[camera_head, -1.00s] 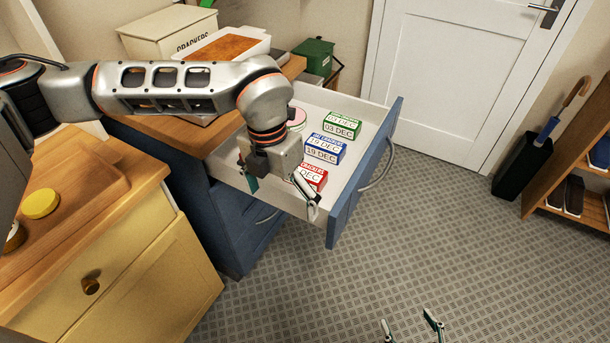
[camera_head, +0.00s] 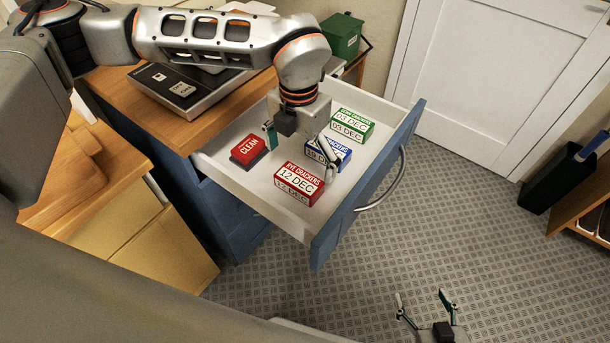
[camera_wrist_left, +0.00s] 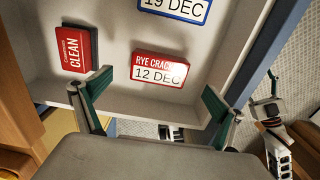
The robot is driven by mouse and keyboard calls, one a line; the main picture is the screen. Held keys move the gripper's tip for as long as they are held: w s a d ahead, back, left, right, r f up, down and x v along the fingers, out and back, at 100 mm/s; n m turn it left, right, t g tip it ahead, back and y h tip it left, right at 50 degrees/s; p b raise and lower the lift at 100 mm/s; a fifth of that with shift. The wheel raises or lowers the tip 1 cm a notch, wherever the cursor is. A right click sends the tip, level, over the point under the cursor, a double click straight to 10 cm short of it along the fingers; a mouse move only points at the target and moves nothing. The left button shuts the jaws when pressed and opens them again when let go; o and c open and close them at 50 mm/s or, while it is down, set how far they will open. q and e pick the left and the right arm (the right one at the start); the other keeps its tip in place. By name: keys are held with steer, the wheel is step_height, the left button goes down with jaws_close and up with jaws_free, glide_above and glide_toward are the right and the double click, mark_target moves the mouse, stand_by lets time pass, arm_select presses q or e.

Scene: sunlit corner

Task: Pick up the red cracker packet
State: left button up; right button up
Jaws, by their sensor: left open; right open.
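The red cracker packet (camera_head: 300,184), labelled rye crackers and 12 DEC, lies in the open drawer (camera_head: 238,185) near its front-left corner. It also shows in the left wrist view (camera_wrist_left: 160,70). My left gripper (camera_head: 300,146) is open and empty above the drawer, its fingers apart and not touching the packet. In the left wrist view the left gripper's fingertips (camera_wrist_left: 157,92) spread wider than the packet, which lies ahead between them. My right gripper (camera_head: 421,296) is open and empty over the floor at the bottom.
The drawer also holds a red box marked CLEAN (camera_head: 249,150), a blue packet (camera_head: 341,152) partly hidden by my left gripper, and a green packet (camera_head: 352,124). The drawer's blue front (camera_head: 372,190) and walls surround them. Open floor (camera_head: 480,220) lies to the right.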

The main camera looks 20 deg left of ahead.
mark_target(299, 178)
arm_select(q)
steer(key=f, duration=0.7)
steer(key=shift+s+a, duration=0.1)
steer(key=shift+s, duration=0.15)
steer(key=c, duration=1.3)
